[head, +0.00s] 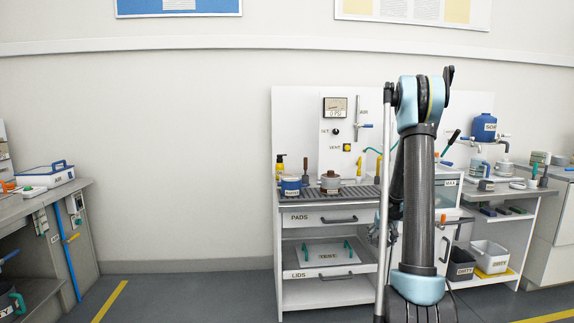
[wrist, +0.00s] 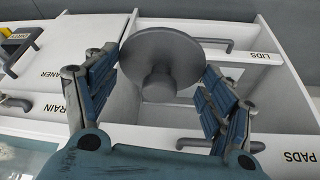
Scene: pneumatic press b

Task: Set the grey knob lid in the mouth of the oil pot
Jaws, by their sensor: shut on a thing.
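My gripper (wrist: 162,72) has its two blue-padded fingers closed around the grey knob lid (wrist: 168,45) in the wrist view. The lid's round knob points toward the wrist camera, and its wide disc lies beyond the knob. The exact contact of the pads is hard to see. In the head view my arm hides most of the gripper, and the lid cannot be made out there. A brown pot (head: 330,183) stands on the bench's slatted top, left of my arm. It may be the oil pot, but its label is too small to read. The lid is well apart from it.
A blue-and-white labelled pot (head: 290,186) stands left of the brown pot. A yellow bottle (head: 280,168) is behind it. The PADS drawer (head: 325,218) and LIDS drawer (head: 330,273) are in the bench front, with an open shelf between. Protruding handles lie close to my gripper.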

